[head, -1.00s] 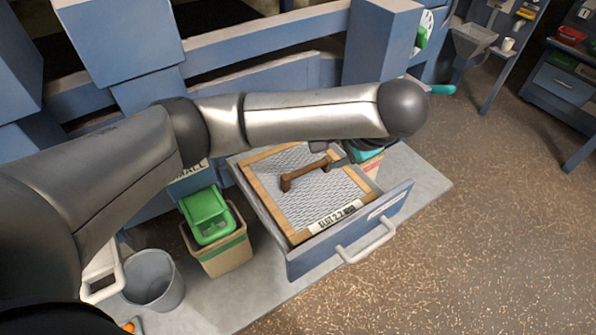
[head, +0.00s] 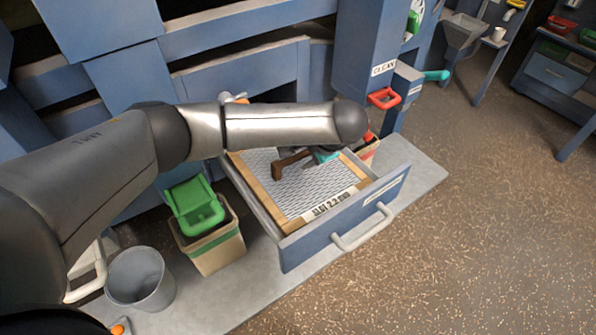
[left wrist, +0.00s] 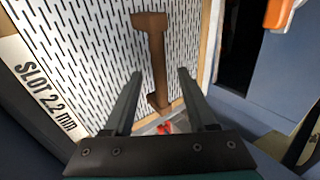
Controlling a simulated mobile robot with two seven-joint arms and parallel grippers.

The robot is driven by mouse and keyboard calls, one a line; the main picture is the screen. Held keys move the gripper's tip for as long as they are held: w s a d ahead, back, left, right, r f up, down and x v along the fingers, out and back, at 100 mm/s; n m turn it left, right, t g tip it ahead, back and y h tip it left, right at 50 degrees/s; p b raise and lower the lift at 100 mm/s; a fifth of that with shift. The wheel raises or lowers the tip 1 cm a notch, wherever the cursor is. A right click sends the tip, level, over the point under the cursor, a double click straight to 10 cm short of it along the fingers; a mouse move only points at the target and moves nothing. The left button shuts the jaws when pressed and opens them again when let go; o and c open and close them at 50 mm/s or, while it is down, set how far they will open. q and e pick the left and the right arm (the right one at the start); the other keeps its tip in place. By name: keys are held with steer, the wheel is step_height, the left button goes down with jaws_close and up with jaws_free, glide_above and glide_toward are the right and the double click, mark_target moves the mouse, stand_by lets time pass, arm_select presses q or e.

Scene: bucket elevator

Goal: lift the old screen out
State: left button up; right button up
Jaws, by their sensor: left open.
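The old screen (head: 318,188), a pale slotted mesh in a wooden frame labelled "SLOT 2.2 mm", lies in the pulled-out blue drawer (head: 338,228). A brown bar handle (head: 284,165) stands on the mesh; my arm partly covers the screen's far side. In the left wrist view the handle (left wrist: 155,58) runs lengthwise, its lower end between the fingers in the picture. My left gripper (head: 308,157) is open and empty by the handle; in the left wrist view its fingertips (left wrist: 160,74) lie either side of the bar. I cannot tell whether they reach around it. My right gripper is out of view.
A tan bin (head: 217,252) with a green lidded piece on top and a grey bucket (head: 140,278) stand left of the drawer. A red handle (head: 384,98) juts out under a "CLEAN" label. The floor (head: 470,230) at right is clear.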

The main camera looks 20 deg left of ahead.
arm_select(q)
steer(key=shift+w+a+f, duration=0.1)
steer(key=shift+a+f, duration=0.05)
steer(key=shift+f, duration=0.1)
jaws_close()
stand_by(1.1)
steer(key=shift+r, duration=0.15)
